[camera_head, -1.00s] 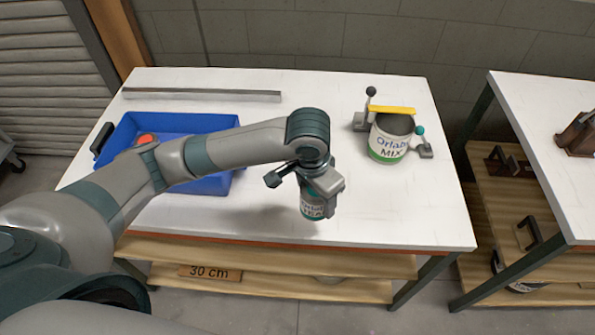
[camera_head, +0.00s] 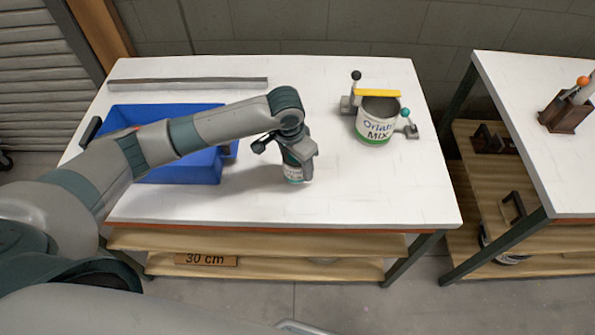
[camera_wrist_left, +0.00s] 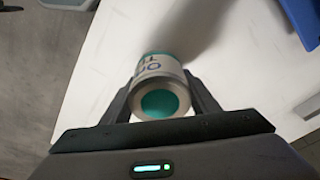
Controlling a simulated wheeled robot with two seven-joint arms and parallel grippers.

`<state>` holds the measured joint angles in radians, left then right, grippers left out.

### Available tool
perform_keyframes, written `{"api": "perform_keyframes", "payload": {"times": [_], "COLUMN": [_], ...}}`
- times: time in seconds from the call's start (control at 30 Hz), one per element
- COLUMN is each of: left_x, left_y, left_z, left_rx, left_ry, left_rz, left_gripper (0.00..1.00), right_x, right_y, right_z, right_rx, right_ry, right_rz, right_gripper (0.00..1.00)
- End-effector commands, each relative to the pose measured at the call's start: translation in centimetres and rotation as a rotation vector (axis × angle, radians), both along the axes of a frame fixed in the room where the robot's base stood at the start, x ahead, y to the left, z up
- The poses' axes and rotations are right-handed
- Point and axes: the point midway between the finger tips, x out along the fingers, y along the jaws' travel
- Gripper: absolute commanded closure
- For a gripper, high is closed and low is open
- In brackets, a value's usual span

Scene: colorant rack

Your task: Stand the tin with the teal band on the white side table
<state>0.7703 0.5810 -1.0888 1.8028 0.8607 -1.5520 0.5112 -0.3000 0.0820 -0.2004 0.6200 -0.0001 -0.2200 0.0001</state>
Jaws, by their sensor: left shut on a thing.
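The tin with the teal band (camera_head: 295,174) is upright in my left gripper (camera_head: 297,160), over the front middle part of the large white table (camera_head: 380,195). Its pale label and teal edge show below the fingers. In the left wrist view the tin (camera_wrist_left: 160,68) sits between both fingers, with a teal disc on its near end. I cannot tell whether its base touches the tabletop. A second white-topped table (camera_head: 520,110), which may be the side table, stands apart on the right. My right gripper is out of view.
A blue bin (camera_head: 190,168) lies left of the tin. An Orlab MIX can (camera_head: 375,128) with a yellow bar (camera_head: 377,93) stands behind right. A grey strip (camera_head: 190,84) lies at the back. A dark wooden holder (camera_head: 565,113) stands on the right table. A gap separates the tables.

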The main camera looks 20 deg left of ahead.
Motion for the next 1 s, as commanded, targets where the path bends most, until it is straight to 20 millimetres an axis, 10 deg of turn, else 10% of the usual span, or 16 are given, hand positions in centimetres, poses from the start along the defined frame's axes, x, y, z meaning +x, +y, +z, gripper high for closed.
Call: {"api": "perform_keyframes", "payload": {"times": [0.8,0.83,0.9,1.0], "left_x": [-0.1,-0.1,-0.1,-0.1], "left_y": [0.0,0.0,0.0,0.0], "left_z": [-4.2,-4.2,-4.2,-4.2], "left_rx": [0.0,0.0,0.0,0.0], "left_ry": [0.0,0.0,0.0,0.0], "left_rz": [0.0,0.0,-0.001,-0.001], "left_gripper": [0.71,0.43,0.26,0.26], "right_x": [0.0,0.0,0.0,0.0], "right_y": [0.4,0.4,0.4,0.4], "right_z": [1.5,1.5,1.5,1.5], "right_rx": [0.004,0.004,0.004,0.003], "right_ry": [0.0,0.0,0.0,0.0], "right_rz": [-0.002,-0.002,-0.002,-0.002], "right_gripper": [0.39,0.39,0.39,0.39]}}
